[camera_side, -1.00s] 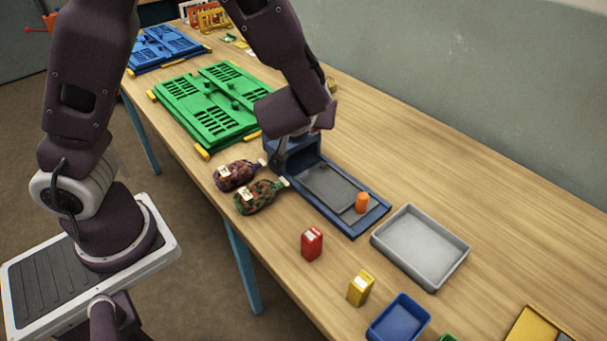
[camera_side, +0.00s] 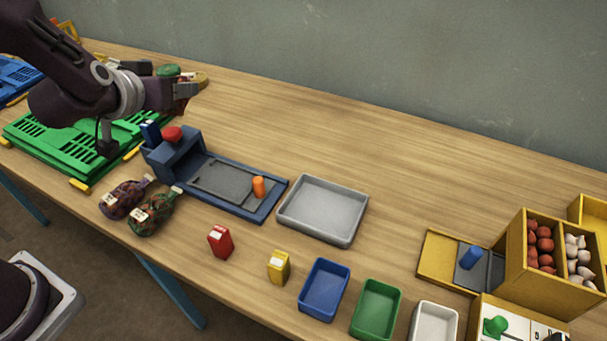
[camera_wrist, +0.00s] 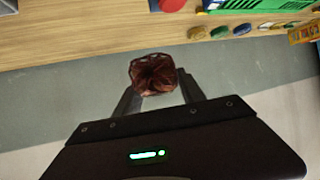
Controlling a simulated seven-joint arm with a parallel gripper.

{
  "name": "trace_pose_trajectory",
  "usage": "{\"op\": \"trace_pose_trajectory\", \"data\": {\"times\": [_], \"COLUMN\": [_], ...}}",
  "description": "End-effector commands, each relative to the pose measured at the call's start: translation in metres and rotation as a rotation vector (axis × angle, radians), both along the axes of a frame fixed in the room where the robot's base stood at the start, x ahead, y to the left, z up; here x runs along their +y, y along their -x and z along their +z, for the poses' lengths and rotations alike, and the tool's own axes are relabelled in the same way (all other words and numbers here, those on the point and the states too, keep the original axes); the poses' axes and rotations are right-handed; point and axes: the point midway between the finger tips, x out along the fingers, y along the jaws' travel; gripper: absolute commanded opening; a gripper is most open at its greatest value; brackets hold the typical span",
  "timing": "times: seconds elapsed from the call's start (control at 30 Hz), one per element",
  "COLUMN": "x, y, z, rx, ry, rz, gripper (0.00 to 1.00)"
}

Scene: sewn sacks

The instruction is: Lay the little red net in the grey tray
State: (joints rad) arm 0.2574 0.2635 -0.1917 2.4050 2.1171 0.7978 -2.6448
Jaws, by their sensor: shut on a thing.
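My gripper (camera_side: 187,92) is raised above the far side of the table at the upper left, beyond the blue device. In the wrist view its fingers (camera_wrist: 158,90) are shut on a small dark red net (camera_wrist: 152,72), bunched at the fingertips. In the side view only a bit of red shows at the jaws, so the net is mostly hidden there. The grey tray (camera_side: 322,209) lies flat on the table, empty, to the right of and well apart from my gripper.
The blue device (camera_side: 232,188) with a red knob (camera_side: 172,133) and an orange cylinder (camera_side: 258,187) stands between my gripper and the tray. Two net sacks (camera_side: 152,212), a red carton (camera_side: 220,242) and a yellow carton (camera_side: 279,267) lie nearer. Table behind the tray is clear.

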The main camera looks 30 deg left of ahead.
Motion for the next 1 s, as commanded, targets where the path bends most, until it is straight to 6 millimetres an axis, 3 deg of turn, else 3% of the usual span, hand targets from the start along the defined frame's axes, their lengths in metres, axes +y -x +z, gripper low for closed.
{"op": "trace_pose_trajectory", "data": {"times": [0.17, 0.27, 0.4, 0.6, 0.77, 1.0], "x": [-0.045, -0.086, -0.158, -0.254, -0.290, -0.295], "y": [-0.040, -0.070, -0.110, -0.146, -0.155, -0.156], "z": [-0.009, -0.018, -0.039, -0.072, -0.086, -0.138], "rx": [0.003, 0.004, 0.007, 0.009, 0.006, 0.006], "ry": [-0.002, -0.003, -0.003, -0.001, -0.001, -0.004], "rz": [-0.066, -0.121, -0.212, -0.328, -0.371, -0.379], "gripper": [0.00, 0.00, 0.00, 0.00, 0.00, 0.00]}}
